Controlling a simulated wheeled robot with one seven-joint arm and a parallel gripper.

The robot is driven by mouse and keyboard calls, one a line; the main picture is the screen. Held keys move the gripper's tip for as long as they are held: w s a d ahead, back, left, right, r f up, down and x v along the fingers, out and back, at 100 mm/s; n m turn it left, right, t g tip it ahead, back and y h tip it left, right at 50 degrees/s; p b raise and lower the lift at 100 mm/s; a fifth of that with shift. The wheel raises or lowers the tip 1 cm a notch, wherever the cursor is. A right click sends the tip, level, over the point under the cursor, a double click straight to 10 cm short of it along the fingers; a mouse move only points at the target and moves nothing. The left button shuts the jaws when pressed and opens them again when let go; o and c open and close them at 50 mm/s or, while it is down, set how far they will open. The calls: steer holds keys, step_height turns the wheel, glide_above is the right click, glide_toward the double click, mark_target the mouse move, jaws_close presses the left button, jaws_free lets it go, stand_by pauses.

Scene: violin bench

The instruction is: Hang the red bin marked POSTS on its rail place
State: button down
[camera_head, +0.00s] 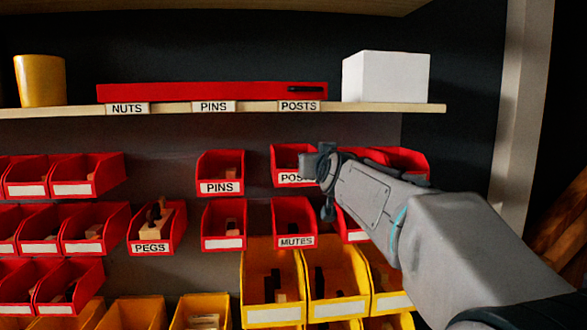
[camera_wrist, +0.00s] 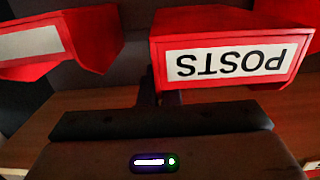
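The red bin marked POSTS (camera_head: 286,160) is in the upper row of bins, right of the red PINS bin and slightly higher than it. Its label's right end is hidden by my gripper (camera_head: 323,182). In the wrist view the POSTS bin (camera_wrist: 230,38) shows upside down with its label whole. The fingers of my gripper (camera_wrist: 160,86) meet the bin at one side wall, one on each side of it, and look shut on that wall. A POSTS label (camera_head: 299,106) is on the shelf edge above. Whether the bin's back touches the rail is hidden.
The red PINS bin (camera_head: 220,173) is to the left and the red MUTES bin (camera_head: 294,222) is below. Red bins (camera_head: 402,160) stand close on the right, partly behind my arm. The wooden shelf (camera_head: 200,110) above carries a white box (camera_head: 386,77) and a yellow cup (camera_head: 40,81).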

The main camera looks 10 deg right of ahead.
steer(key=shift+w+p, duration=0.45)
steer(key=shift+w, duration=1.15)
stand_by(1.2)
steer(key=shift+f+b, duration=1)
stand_by(0.4)
steer(key=c, duration=1.6)
jaws_free()
steer(key=shift+o, duration=0.2)
steer(key=s+b, duration=0.3)
steer(key=s, duration=1.1)
steer(key=s+a+f+g, duration=0.1)
steer(key=s+f+g, duration=0.35)
steer(key=f, duration=0.75)
steer(key=s+f+g, duration=0.4)
steer(key=s+f, duration=0.1)
steer(key=f, duration=0.6)
steer(key=s+d+f+g, duration=0.1)
steer(key=s+f+g, duration=0.5)
steer(key=s+f, duration=0.8)
steer(key=shift+s+f, duration=0.25)
steer(key=shift+s, duration=0.1)
